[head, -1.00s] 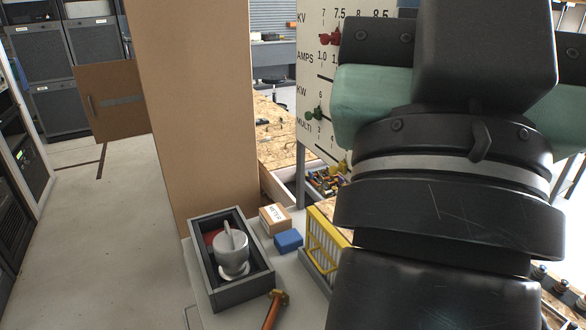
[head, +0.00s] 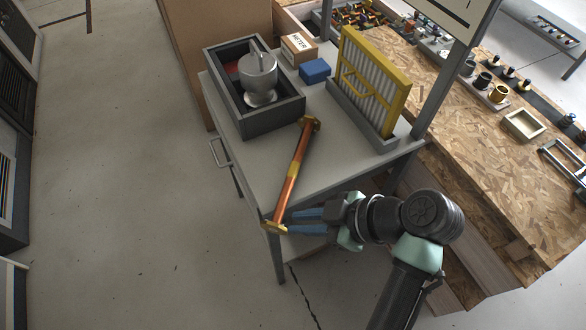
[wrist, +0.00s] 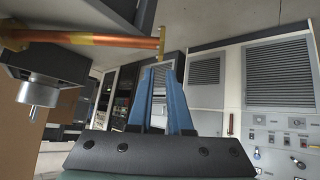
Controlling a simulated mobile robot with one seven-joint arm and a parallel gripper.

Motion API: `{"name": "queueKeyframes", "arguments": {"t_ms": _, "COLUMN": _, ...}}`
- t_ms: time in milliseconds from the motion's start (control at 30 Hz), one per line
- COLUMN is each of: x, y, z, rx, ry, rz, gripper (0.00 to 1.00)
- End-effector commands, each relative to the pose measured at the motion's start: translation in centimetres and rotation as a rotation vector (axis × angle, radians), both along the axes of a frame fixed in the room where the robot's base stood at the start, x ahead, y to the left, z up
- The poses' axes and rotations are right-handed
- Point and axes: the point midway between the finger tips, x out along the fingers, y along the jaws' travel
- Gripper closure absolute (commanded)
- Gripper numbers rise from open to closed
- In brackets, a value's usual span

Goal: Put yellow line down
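The line is a copper tube (head: 287,187) with a yellow band near its middle and a brass flange at each end. It lies aslant on the grey table, its near flange at the front corner. In the wrist view the copper tube (wrist: 100,40) runs in from the left, its end flange just past the fingertips. My gripper (head: 291,221) has two blue fingers, apart with a gap between them, close to the near flange. In the wrist view my gripper (wrist: 162,66) looks open and empty. I cannot tell whether a fingertip touches the flange.
The grey table (head: 235,155) also bears a dark box (head: 271,122) with a silver fitting, a blue block (head: 314,70), a METER carton (head: 298,48) and a yellow-framed filter (head: 372,82). A chipboard bench (head: 490,190) stands right. The floor at left is clear.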

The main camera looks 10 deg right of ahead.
Motion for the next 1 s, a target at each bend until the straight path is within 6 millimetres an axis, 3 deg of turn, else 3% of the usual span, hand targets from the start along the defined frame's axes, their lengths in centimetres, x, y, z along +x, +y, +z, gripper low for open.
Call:
{"name": "queueKeyframes", "arguments": {"t_ms": 300, "x": 1.9, "y": 3.6, "z": -4.1, "rx": 0.001, "ry": 0.004, "rz": 0.007, "gripper": 0.82}}
{"name": "queueKeyframes", "arguments": {"t_ms": 1000, "x": 4.3, "y": 7.7, "z": -8.6, "rx": -0.001, "ry": 0.0, "rz": 0.003, "gripper": 0.82}}
